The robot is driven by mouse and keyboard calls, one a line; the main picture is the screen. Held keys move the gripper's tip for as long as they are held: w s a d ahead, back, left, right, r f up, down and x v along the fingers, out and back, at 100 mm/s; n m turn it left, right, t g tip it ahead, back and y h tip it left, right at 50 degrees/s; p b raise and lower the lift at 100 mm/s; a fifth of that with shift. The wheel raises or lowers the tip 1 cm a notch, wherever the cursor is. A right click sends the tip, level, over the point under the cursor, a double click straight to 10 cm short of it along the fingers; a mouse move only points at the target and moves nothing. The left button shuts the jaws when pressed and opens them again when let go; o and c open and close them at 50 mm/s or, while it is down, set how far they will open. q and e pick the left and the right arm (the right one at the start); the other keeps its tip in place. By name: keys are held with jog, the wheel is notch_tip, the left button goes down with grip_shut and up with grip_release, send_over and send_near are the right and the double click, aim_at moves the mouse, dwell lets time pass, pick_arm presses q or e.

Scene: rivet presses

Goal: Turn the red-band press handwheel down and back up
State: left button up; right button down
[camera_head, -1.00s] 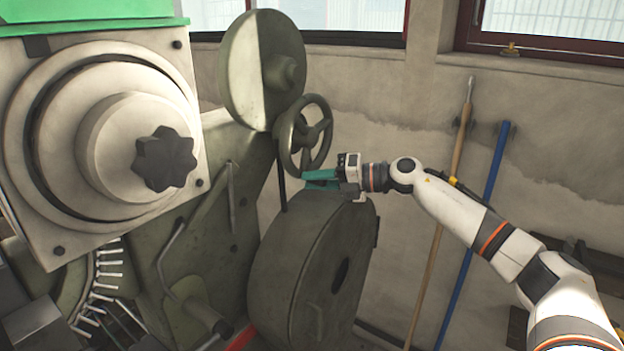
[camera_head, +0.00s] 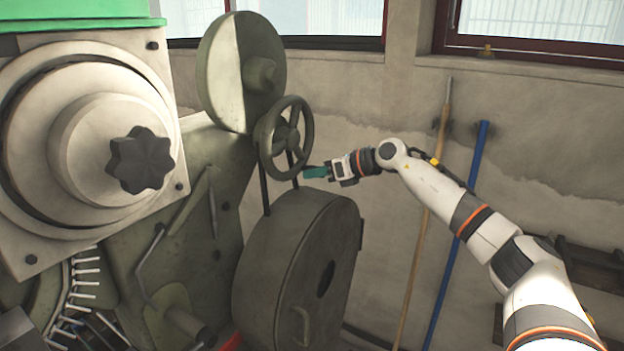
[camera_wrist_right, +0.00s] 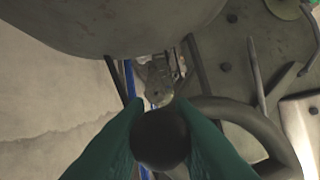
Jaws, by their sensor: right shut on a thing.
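The handwheel (camera_head: 287,138) is a dark spoked wheel on the side of a grey-green press (camera_head: 200,200). My right gripper (camera_head: 308,172), with green fingers, is at the wheel's lower right edge. In the right wrist view the fingers are shut on a dark round handle (camera_wrist_right: 160,138), one on each side. The wheel's curved rim (camera_wrist_right: 245,115) passes just to the right of it. How the handle joins the rim is hidden. A small red strip (camera_head: 231,342) shows low on the press. My left gripper is not in view.
A large round drum (camera_head: 300,265) sits below the wheel and a two-tone disc (camera_head: 240,70) above it. A wooden pole (camera_head: 425,230) and a blue pole (camera_head: 460,230) lean on the wall behind my right arm. A black lobed knob (camera_head: 140,160) sticks out at left.

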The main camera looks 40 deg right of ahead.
jog(key=d+n+h, duration=0.1)
jog(key=w+d+r+n, duration=0.1)
jog(key=shift+d+r+n+t+h, duration=0.15)
jog(key=shift+r+n+t+h, duration=0.15)
jog(key=shift+h, duration=0.1)
jog(key=shift+r, duration=0.1)
dwell(0.4)
jog(key=c, duration=1.3)
grip_release()
jog(key=shift+d, duration=0.1)
jog(key=shift+o, duration=0.2)
jog(key=shift+s, duration=0.1)
jog(key=b+v, duration=0.5)
jog(key=v, duration=0.6)
jog(key=shift+s, duration=0.35)
